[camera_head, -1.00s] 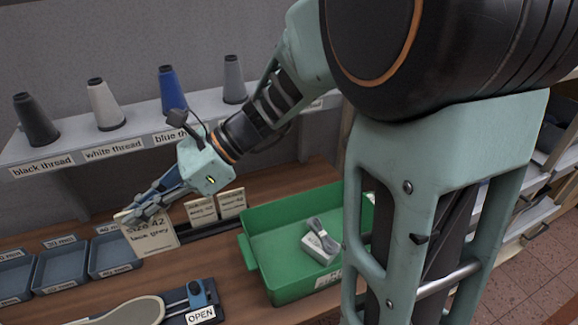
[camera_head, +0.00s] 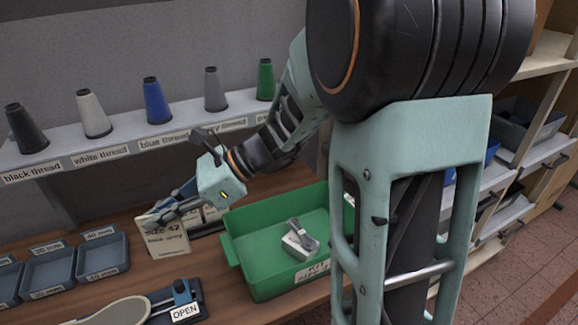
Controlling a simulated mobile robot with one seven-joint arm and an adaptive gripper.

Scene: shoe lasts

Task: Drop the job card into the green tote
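The job card (camera_head: 169,243), a cream card reading "Size 42 lace grey", hangs upright from my gripper's fingertips. My gripper (camera_head: 158,219) is shut on the card's top edge, and the fingers cover part of it. The card is above the wooden bench, left of the green tote. The green tote (camera_head: 229,251) stands open on the bench, right of my gripper. A small white box with a grey cord (camera_head: 299,240) lies inside it. Part of the tote's right side is hidden behind my arm.
Other cards (camera_head: 213,212) stand in a dark holder just behind the held card. Blue-grey trays (camera_head: 102,258) sit to the left. A shoe sole shape (camera_head: 118,311) and a clamp marked "OPEN" (camera_head: 181,294) are in front. A shelf with thread cones (camera_head: 155,100) runs behind.

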